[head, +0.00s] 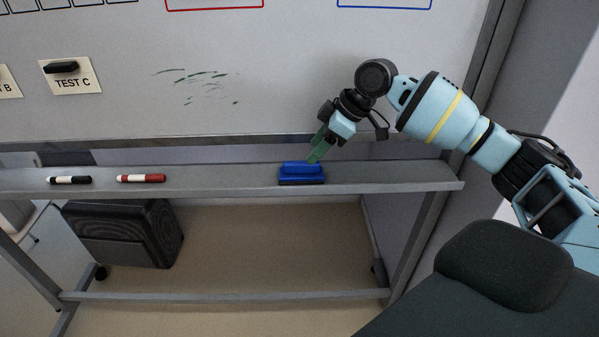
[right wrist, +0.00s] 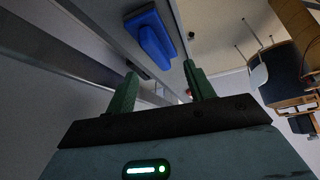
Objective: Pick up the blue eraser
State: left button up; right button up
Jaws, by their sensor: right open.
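The blue eraser (head: 302,174) lies on the grey tray ledge (head: 225,181) below the whiteboard, right of its middle. My right gripper (head: 316,152) is just above the eraser, its green fingers pointing down toward it. My left gripper is not in view.
A black marker (head: 70,180) and a red marker (head: 141,178) lie on the ledge to the left. The whiteboard (head: 290,75) with green scribbles stands behind. A dark chair (head: 505,265) is at the front right. A black speaker-like box (head: 125,235) is below the ledge.

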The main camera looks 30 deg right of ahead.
aim_at(303, 163)
jog(key=shift+x, duration=3.65)
jog(key=shift+d, duration=0.1)
jog(key=c, duration=0.6)
